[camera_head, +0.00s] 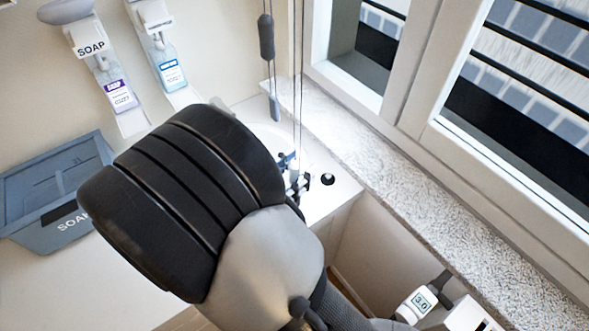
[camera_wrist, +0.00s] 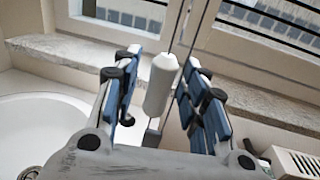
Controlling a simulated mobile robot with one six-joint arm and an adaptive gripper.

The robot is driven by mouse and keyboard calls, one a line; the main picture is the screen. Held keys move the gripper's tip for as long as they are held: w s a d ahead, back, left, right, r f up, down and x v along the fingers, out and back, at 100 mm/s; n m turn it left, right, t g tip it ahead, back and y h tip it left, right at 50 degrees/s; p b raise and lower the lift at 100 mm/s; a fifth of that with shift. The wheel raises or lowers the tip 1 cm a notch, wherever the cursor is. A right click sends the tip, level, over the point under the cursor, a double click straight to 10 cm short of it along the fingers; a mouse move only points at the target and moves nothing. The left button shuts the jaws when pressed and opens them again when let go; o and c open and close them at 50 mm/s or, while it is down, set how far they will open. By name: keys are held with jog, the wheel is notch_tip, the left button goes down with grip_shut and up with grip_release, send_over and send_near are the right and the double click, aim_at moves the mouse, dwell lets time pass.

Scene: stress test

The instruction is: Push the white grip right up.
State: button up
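The white grip (camera_wrist: 160,85) hangs on a thin cord in the wrist view, slightly tilted, between the two fingers of my gripper (camera_wrist: 161,62). A gap shows on the left between the grip and the blue-padded finger; on the right the finger is close, and I cannot tell if it touches. The fingers are apart. A small grey piece (camera_wrist: 152,137) shows below the grip. In the head view my gripper (camera_head: 292,172) is at the cords beside the window sill, mostly hidden by my arm, and I cannot make out the white grip there.
A dark grip (camera_head: 266,38) with a grey end piece (camera_head: 274,108) hangs close by. The stone sill (camera_head: 400,190) and window frame (camera_head: 395,60) border the right. A white basin (camera_wrist: 40,120) lies left.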

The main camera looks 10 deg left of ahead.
grip_shut()
dwell(0.6)
